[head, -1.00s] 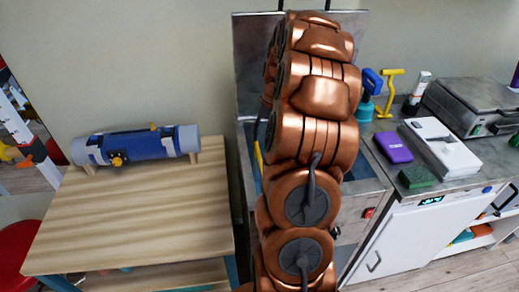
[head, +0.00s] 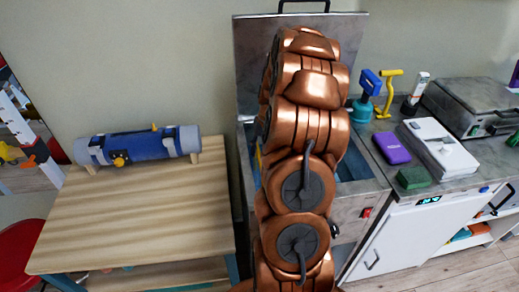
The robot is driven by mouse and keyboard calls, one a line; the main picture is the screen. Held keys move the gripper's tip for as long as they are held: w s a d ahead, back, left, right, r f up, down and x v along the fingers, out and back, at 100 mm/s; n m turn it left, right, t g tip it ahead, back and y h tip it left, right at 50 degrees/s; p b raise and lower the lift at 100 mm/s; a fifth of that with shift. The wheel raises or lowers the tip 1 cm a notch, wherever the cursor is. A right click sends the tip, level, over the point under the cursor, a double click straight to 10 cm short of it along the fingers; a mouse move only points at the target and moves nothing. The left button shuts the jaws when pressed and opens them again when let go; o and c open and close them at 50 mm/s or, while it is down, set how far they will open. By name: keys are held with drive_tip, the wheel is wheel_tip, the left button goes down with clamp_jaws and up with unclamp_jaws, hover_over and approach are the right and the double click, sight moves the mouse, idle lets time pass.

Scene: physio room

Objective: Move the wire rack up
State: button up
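I cannot make out the wire rack in the head view. A metal tank unit (head: 362,190) stands behind my copper-coloured arm, with an upright grey lid (head: 252,70) and a black handle on the lid's top edge. My arm covers most of the tank's opening.
A wooden table (head: 140,225) at left bears a blue-and-grey roll (head: 140,146). The right counter holds a blue pump bottle (head: 364,95), a purple case (head: 392,147), a green block (head: 414,178), a white box (head: 438,148) and a grey appliance (head: 470,105).

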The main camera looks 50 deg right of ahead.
clamp_jaws()
drive_tip(key=shift+r, duration=0.1)
idle(0.3)
wheel_tip(320, 180, up, 15)
drive_tip(key=b, duration=0.2)
drive_tip(key=shift+r+b, duration=0.2)
drive_tip(key=shift+b, duration=0.15)
drive_tip(key=shift+w+d, duration=0.1)
drive_tip(key=shift+r, duration=0.1)
drive_tip(key=shift+c, duration=0.2)
unclamp_jaws()
drive_tip(key=o, duration=0.4)
drive_tip(key=shift+c, duration=0.2)
